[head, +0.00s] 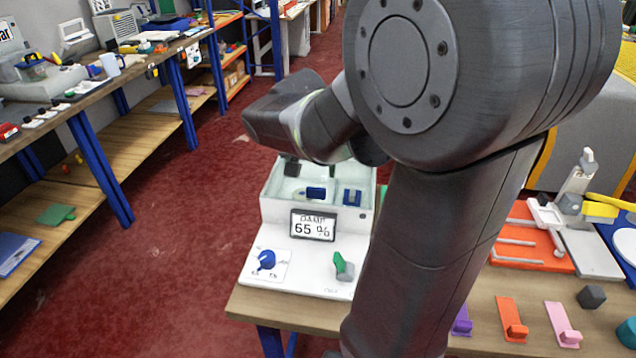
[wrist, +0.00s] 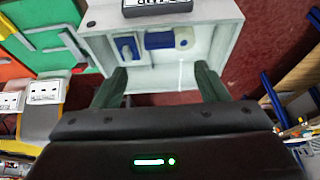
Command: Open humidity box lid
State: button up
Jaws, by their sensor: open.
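The humidity box (head: 276,212) is white, with a display reading DAMP 65 % (head: 313,226) on its front. Blue parts show inside or through its top; I cannot tell whether a clear lid covers them. In the wrist view the box (wrist: 222,45) appears upside down, with a blue cylinder (wrist: 165,40) and a small blue block (wrist: 128,48). My gripper (wrist: 160,82) is open and empty, its dark green fingers apart near the box's far edge. I cannot tell whether they touch it. In the head view my arm hides most of the gripper.
A blue knob (head: 265,260) and a green lever (head: 343,266) sit on the white base before the box. Orange (head: 511,318) and pink (head: 562,322) pieces lie to the right on the bench. A long shelf bench (head: 100,85) stands left across red floor (head: 150,260).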

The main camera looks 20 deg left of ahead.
aim_at(316, 188)
jog(key=x, duration=0.9)
jog(key=shift+f, duration=0.1)
jog(key=c, duration=1.4)
